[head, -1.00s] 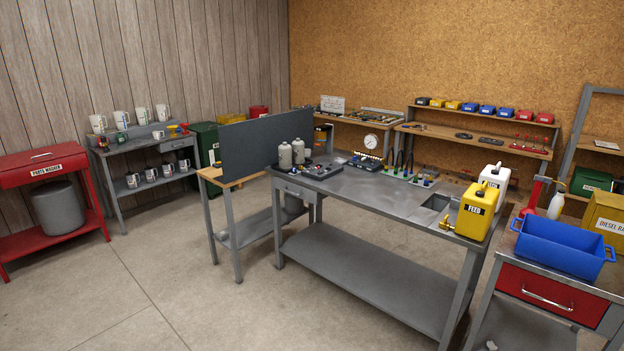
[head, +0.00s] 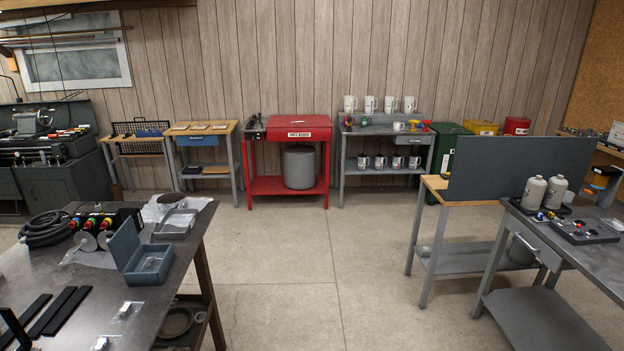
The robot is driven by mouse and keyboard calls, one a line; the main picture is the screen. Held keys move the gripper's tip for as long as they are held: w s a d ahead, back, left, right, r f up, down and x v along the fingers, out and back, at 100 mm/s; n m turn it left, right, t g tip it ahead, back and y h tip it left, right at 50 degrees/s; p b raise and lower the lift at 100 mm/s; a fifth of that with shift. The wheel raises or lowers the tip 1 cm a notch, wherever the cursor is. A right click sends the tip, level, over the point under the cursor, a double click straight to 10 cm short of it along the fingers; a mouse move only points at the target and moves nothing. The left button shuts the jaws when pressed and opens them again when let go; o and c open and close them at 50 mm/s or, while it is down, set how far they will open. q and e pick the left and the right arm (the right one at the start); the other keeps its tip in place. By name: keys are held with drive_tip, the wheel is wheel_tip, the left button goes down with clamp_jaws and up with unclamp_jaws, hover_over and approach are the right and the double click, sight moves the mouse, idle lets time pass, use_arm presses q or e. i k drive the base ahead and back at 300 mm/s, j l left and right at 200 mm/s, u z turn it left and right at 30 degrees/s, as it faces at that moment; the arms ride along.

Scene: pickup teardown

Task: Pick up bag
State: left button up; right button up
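Several items that look like small clear plastic bags are on the dark workbench (head: 185,262) at the lower left. One small clear bag (head: 128,311) lies flat near the front with something small in it. Another (head: 101,343) is partly cut off by the bottom edge. A further clear packet (head: 150,264) sits in an open blue-grey box (head: 128,246). A larger crumpled clear sheet or bag (head: 157,208) lies at the bench's far end. I cannot tell which one the task means. Neither of my grippers is in view.
The bench also holds a coiled black hose (head: 46,229), a grey tray (head: 176,222) and black strips (head: 58,312). Open concrete floor (head: 285,290) lies between it and the grey bench (head: 590,255) at right. A red parts washer (head: 298,127) stands at the back wall.

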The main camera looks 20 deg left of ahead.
sight(151, 264)
drive_tip(key=i+j+u, duration=0.15)
drive_tip(key=i+u, duration=0.25)
drive_tip(key=i+j+u, duration=0.1)
drive_tip(key=i+u, duration=0.55)
drive_tip(key=u, duration=0.15)
drive_tip(key=i+l+u, duration=0.2)
drive_tip(key=u, duration=0.2)
drive_tip(key=i, duration=0.15)
